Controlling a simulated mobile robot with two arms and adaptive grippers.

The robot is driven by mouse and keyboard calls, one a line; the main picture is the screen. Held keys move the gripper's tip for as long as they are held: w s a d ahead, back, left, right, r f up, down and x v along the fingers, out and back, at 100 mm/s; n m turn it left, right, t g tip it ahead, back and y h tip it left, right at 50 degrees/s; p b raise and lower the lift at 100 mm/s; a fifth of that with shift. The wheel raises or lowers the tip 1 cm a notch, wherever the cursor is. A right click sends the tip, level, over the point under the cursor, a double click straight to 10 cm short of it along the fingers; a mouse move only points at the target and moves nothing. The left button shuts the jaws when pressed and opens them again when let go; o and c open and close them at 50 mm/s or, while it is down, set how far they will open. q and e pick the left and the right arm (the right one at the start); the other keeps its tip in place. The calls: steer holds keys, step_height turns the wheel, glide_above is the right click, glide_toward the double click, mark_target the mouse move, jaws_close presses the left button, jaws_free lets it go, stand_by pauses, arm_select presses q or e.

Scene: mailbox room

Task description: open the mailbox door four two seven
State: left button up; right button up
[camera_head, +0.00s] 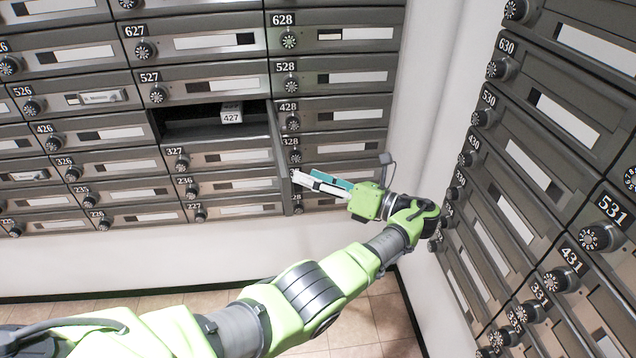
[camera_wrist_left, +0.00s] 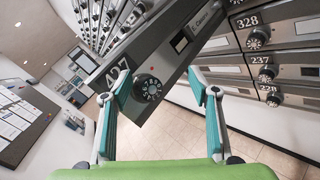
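The mailbox compartment 427 (camera_head: 195,122) stands open between doors 527 and 327, with a dark inside. Its door (camera_head: 278,155) is swung out to the right and shows nearly edge-on in the head view. In the left wrist view the door (camera_wrist_left: 160,52) shows its number plate 427 and a round black dial (camera_wrist_left: 148,87). My left gripper (camera_head: 298,178) is close to the door on its right side. In the left wrist view its two fingers are apart, with the dial showing between them. Whether the fingers touch the door cannot be told. My right gripper is not in view.
A small white box labelled 427 (camera_head: 231,113) sits inside the open compartment. Closed mailboxes surround it, and another bank (camera_head: 545,150) stands at the right. The tiled floor (camera_head: 350,325) below is clear. A notice board (camera_wrist_left: 20,120) shows in the left wrist view.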

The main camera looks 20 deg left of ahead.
arm_select(q)
steer(key=shift+f, duration=0.5)
steer(key=shift+w+r, duration=0.1)
stand_by(0.4)
step_height(320, 180, up, 10)
stand_by(0.5)
steer(key=shift+d+r, duration=0.1)
